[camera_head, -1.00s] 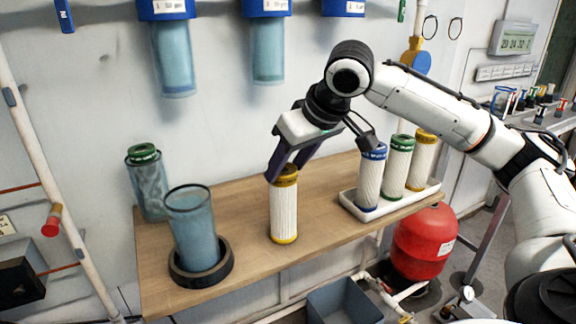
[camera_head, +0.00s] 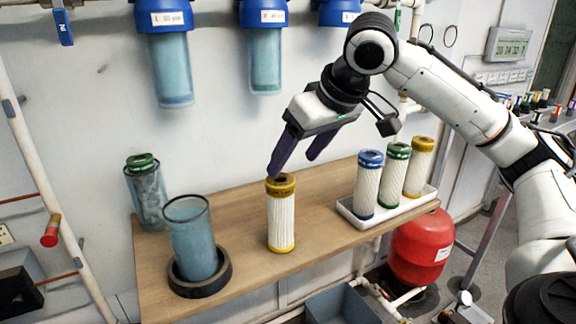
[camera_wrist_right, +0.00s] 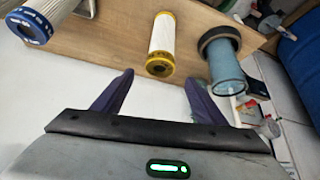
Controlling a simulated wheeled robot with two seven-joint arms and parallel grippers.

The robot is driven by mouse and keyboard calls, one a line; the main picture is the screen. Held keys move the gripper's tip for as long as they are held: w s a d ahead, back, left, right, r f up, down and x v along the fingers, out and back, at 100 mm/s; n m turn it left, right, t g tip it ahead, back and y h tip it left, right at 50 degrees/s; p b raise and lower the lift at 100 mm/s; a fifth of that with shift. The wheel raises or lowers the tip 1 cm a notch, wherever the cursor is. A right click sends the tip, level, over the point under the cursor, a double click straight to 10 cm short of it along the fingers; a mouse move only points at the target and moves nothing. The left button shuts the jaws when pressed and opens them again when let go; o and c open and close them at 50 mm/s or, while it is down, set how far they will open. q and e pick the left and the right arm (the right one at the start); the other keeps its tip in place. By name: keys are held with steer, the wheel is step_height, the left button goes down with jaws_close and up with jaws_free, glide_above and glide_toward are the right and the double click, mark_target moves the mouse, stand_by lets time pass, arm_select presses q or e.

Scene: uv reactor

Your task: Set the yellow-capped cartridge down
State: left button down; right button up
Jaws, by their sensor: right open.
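The yellow-capped cartridge (camera_head: 281,215) stands upright on the wooden shelf (camera_head: 323,215), between the blue-tinted clear housing and the white tray. It has a white pleated body with yellow ends. My right gripper (camera_head: 294,168) is open and empty, just above and behind the cartridge's top, with one finger near its rim in the head view. In the right wrist view the cartridge (camera_wrist_right: 161,47) lies beyond the two spread fingers (camera_wrist_right: 157,92), with a gap between. My left gripper is not in view.
A white tray (camera_head: 398,213) at the right holds blue-, green- and yellow-capped cartridges. A clear blue housing (camera_head: 194,240) stands in a black ring (camera_head: 200,284) at the left, before a green-capped cartridge in a housing (camera_head: 146,192). Blue-headed filter housings (camera_head: 171,65) hang on the wall above.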

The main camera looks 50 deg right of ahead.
steer(key=p+v, duration=0.1)
steer(key=v, duration=0.4)
steer(key=shift+s+r, duration=0.15)
steer(key=shift+r, duration=0.1)
stand_by(0.3)
